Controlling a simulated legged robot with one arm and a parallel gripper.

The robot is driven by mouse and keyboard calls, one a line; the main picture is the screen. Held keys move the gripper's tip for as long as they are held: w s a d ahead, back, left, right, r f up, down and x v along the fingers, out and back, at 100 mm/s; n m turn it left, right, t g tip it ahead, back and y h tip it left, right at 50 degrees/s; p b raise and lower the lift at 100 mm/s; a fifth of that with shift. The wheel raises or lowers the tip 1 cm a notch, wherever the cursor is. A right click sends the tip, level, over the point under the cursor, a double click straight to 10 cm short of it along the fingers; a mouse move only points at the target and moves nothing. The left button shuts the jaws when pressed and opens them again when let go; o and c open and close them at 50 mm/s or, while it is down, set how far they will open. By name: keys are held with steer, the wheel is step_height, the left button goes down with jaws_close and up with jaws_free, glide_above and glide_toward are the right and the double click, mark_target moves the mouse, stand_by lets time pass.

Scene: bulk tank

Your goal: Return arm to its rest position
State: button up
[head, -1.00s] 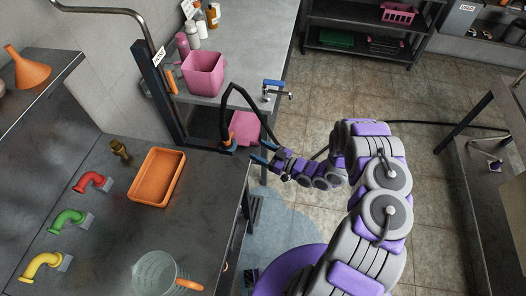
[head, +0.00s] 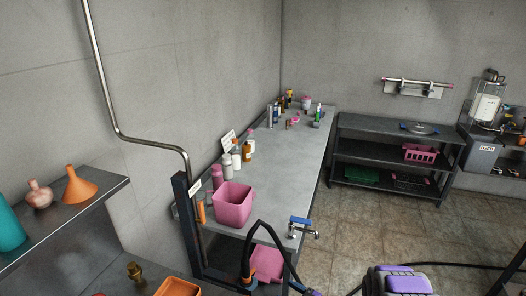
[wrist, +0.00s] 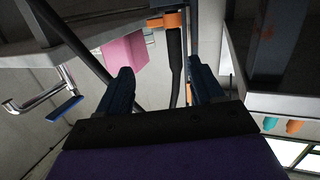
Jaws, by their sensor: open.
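My gripper (wrist: 160,88) shows in the wrist view with its two dark blue fingers apart and nothing between them touching both. Beyond the fingers is a black hose handle (wrist: 174,65) with an orange collar, apart from them as far as I can tell. In the head view only a purple and grey part of my arm shows at the bottom edge; the gripper itself is out of that frame. The black hose (head: 270,232) loops beside the dark post at the counter's near end.
A long metal counter (head: 285,165) holds a pink bucket (head: 233,205) and several bottles. A blue-handled tap (head: 301,222) sticks out at its right edge. A dark shelf (head: 385,160) stands at the back. An orange tray (head: 178,288) is at bottom left. The floor (head: 350,225) between is open.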

steer(key=w+d+r+m+g+h, duration=0.1)
steer(key=w+d+r+h, duration=0.2)
steer(key=d+h, duration=0.3)
steer(key=w+d+r+h, duration=0.3)
steer(key=d, duration=0.5)
steer(key=s+d+r+m+g+h, duration=0.2)
steer(key=s+d+r+m+h, duration=0.15)
steer(key=s+r, duration=0.4)
steer(key=s+d+r+m+g+h, duration=0.2)
steer(key=s+d+r+m+h, duration=0.15)
steer(key=r, duration=0.75)
steer(key=s+a+r+m+g+y, duration=0.1)
steer(key=s+a, duration=0.4)
steer(key=s, duration=0.7)
steer(key=s+a+r+g+y, duration=0.1)
steer(key=s+a+r+g, duration=0.3)
steer(key=s, duration=0.8)
steer(key=s+a+r+m+g+y, duration=0.1)
steer(key=s+a+r, duration=0.3)
steer(key=s+a, duration=0.4)
steer(key=s+g, duration=0.1)
steer(key=s, duration=0.2)
steer(key=shift+s+a+m+g, duration=0.15)
steer(key=shift+s+m+g, duration=0.15)
steer(key=shift+s, duration=0.1)
